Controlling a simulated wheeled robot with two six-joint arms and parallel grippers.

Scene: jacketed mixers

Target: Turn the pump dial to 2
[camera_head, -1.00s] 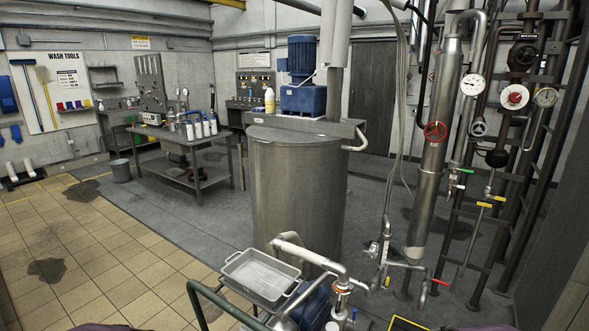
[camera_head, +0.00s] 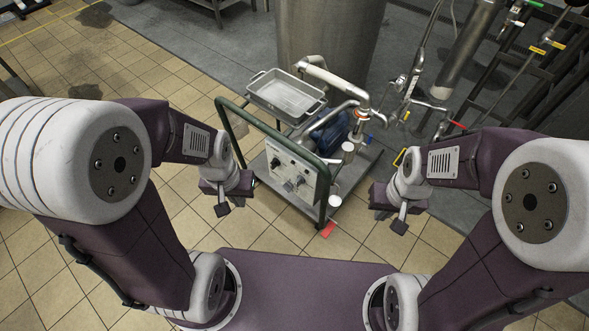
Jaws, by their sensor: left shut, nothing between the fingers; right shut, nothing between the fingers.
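The pump cart's pale control panel (camera_head: 306,187) faces me in the middle of the head view, below a green rail (camera_head: 258,124). The blue pump motor (camera_head: 330,134) is partly hidden behind the panel. My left gripper (camera_head: 222,209) is shut and empty, left of the panel. My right gripper (camera_head: 399,226) is shut and empty, to the right of the cart. Both are apart from the panel.
A steel tank (camera_head: 325,35) stands behind. Pipes and valves are at upper right. A red patch (camera_head: 328,229) lies by the cart's front corner.

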